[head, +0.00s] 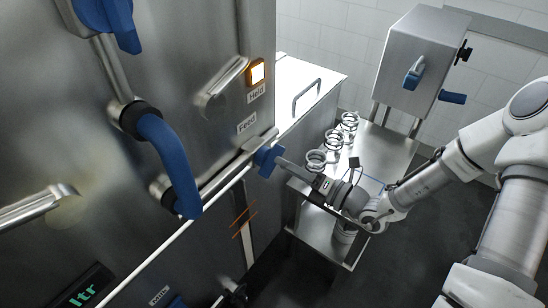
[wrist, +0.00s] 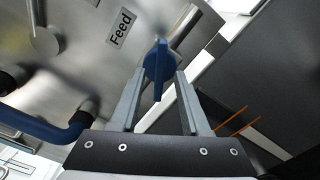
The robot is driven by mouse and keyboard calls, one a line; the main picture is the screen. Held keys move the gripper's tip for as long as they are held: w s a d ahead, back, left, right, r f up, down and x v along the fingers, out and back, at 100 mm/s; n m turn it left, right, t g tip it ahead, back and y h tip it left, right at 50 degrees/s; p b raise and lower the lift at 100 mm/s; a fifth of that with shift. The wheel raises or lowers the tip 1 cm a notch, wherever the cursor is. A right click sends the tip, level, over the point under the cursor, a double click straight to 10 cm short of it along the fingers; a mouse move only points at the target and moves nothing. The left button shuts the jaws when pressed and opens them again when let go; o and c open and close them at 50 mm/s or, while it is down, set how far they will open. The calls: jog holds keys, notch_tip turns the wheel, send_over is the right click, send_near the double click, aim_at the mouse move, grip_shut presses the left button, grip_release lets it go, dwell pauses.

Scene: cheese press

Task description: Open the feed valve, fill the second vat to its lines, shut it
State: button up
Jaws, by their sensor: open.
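The blue feed valve handle (head: 268,160) sticks out from the steel front below the "Feed" label (head: 247,123). In the wrist view the handle (wrist: 159,88) stands nearly along the line of my fingers. My gripper (head: 279,164) is open at the handle. In the wrist view my gripper's fingertips (wrist: 159,73) lie on either side of it; I cannot tell whether they touch it. Two orange lines (head: 243,215) cross a pale upright strip on the lower steel body; they also show in the wrist view (wrist: 237,122). I cannot see any liquid level.
A blue curved pipe handle (head: 180,165) juts out left of the valve. A lit amber button (head: 256,72) sits above the "Held" label. A steel table (head: 385,150) with several ring-like moulds stands behind my gripper. A steel box (head: 422,60) with blue levers is beyond.

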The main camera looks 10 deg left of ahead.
aim_at(269, 159)
jog(key=shift+x, duration=2.15)
jog(key=shift+c, duration=0.3)
grip_shut()
